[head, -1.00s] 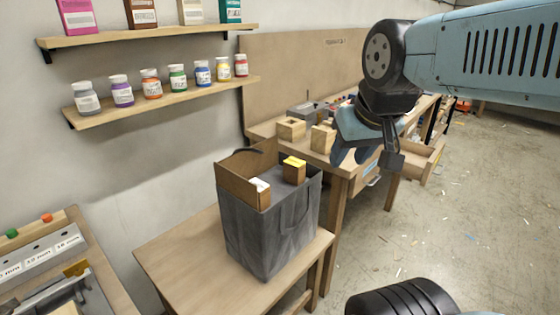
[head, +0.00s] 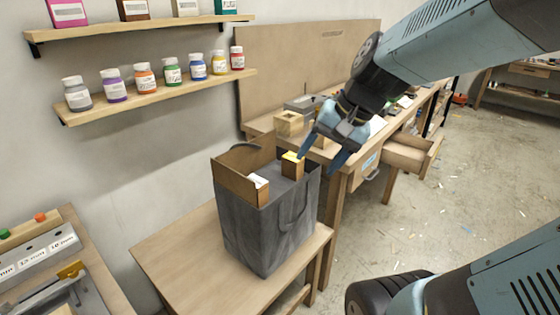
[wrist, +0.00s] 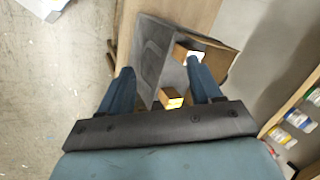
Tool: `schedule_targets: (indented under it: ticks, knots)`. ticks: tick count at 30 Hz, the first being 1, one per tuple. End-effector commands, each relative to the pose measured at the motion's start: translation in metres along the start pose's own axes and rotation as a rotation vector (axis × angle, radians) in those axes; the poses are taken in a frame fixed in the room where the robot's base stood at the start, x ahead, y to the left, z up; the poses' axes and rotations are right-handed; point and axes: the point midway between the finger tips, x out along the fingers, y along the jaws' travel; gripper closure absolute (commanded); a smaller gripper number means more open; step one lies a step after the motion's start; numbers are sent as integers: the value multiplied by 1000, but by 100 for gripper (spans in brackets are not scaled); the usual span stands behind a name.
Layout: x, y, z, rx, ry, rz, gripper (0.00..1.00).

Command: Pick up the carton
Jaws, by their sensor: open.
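A grey bag (head: 262,235) stands open on a small wooden table. A small brown carton with a yellow top (head: 292,168) sticks up at its right side, and a brown item with a white top (head: 259,190) stands at its front left. Which of them is the carton of the task I cannot tell. My gripper (head: 321,158) is open and empty, pointing down to the left, just right of the bag's top. In the wrist view the yellow-topped carton (wrist: 171,98) and the white-topped item (wrist: 188,53) show near my right finger. The bag's inside is mostly hidden.
The small table (head: 180,265) has free room left of the bag. A workbench (head: 335,160) with wooden blocks (head: 289,123) and an open drawer (head: 408,152) stands behind, to the right. Wall shelves (head: 160,99) hold jars and boxes. A tool board (head: 50,262) is at the left.

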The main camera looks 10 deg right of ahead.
Motion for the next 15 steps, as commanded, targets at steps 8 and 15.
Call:
schedule_targets:
  ticks: [8,15]
  knots:
    - [44,-19,-40,461,-186,-203,36]
    - [77,-24,-92,874,-300,-376,36]
